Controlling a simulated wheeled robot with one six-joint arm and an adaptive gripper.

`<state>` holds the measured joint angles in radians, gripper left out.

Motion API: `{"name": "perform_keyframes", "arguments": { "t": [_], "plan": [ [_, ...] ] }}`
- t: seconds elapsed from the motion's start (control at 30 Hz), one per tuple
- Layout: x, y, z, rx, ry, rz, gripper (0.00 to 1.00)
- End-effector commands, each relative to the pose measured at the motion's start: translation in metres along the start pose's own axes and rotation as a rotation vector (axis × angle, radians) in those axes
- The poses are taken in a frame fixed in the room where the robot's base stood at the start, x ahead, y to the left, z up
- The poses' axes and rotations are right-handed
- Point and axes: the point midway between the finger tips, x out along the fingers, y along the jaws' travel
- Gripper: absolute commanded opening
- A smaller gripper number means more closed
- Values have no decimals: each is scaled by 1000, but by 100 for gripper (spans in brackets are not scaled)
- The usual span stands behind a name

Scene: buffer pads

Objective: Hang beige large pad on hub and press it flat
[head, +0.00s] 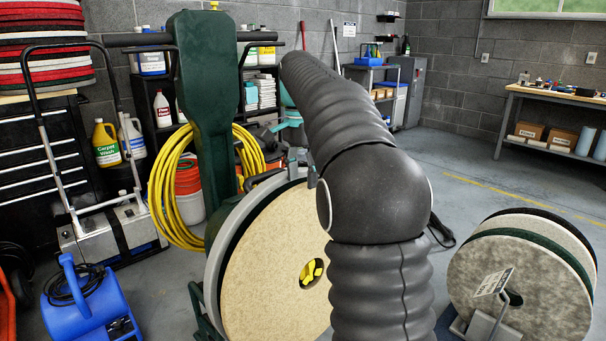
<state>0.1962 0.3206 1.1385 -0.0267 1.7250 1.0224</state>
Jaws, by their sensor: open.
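The beige large pad (255,275) stands on edge against the grey round plate (213,268) of the tipped-back green floor machine (205,120). The yellow hub (311,273) shows through the pad's centre hole. The pad covers most of the plate, with a grey rim showing at the left and top. I cannot tell whether the pad is fully flat against it. My arm hides the pad's right side. My gripper (311,172) is mostly hidden behind my arm, by the pad's top edge. A small part of it shows, and it is open. I cannot tell whether it touches the pad.
A rack (482,328) with several pads and a sign stands at the right. A blue blower (90,305) sits on the floor at the lower left. A yellow hose (170,200) hangs beside the machine. A workbench (555,97) is at the far right. The floor between is clear.

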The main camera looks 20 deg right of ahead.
Motion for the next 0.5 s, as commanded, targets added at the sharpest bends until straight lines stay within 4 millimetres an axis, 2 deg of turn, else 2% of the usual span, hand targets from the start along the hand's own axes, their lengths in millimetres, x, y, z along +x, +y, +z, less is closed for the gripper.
{"name": "perform_keyframes", "arguments": {
  "t": [0.23, 0.5],
  "plan": [
    [-4, 0, 0, 0, -1, 2, 55],
    [-39, -1, -1, 0, 1, -1, 55]
  ]
}}
